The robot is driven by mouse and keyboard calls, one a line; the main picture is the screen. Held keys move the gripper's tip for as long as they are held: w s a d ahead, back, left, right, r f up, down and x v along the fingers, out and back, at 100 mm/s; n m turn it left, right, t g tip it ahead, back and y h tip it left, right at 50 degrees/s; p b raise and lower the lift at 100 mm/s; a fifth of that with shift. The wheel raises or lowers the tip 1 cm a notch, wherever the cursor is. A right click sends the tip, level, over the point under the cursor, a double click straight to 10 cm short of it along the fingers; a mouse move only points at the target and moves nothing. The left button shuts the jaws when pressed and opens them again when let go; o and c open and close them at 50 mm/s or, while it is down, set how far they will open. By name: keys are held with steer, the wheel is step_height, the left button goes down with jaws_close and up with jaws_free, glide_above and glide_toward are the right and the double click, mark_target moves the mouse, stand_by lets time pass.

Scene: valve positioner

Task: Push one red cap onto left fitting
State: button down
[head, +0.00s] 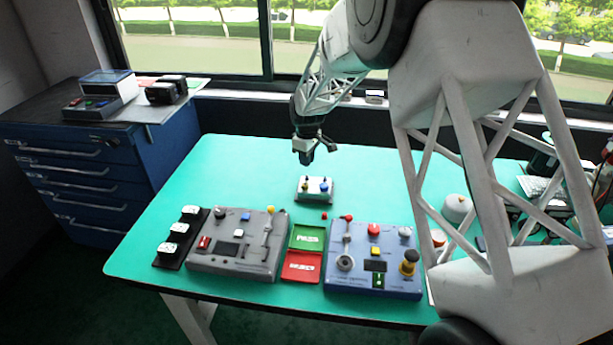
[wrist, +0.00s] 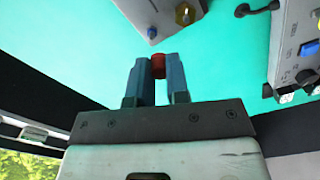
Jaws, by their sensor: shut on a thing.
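My gripper (head: 305,158) is above the table, just behind and above the small grey valve positioner block (head: 314,197). In the wrist view, its two blue fingers (wrist: 158,85) are shut on a red cap (wrist: 158,65), held at the fingertips. The positioner shows a brass-coloured fitting (head: 305,183) on its left and a blue-topped one (head: 324,186) on its right. Part of the block (wrist: 160,10) is at the top of the wrist view, apart from the cap. The held cap cannot be made out in the head view.
A small red piece (head: 324,215) lies on the green table (head: 220,165) in front of the block. Two control boxes (head: 228,257) (head: 374,280) stand at the front, with green (head: 307,231) and red (head: 301,275) trays between them. The table left of the block is clear.

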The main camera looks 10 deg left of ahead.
mark_target(307, 177)
steer(key=shift+w+r, duration=0.15)
steer(key=shift+w, duration=0.6)
steer(key=shift+f, duration=0.25)
steer(key=shift+f, duration=2.4)
steer(key=shift+a+f, duration=0.1)
steer(key=shift+f, duration=0.7)
stand_by(1.0)
steer(key=c, duration=1)
jaws_free()
steer(key=shift+r, duration=3.9)
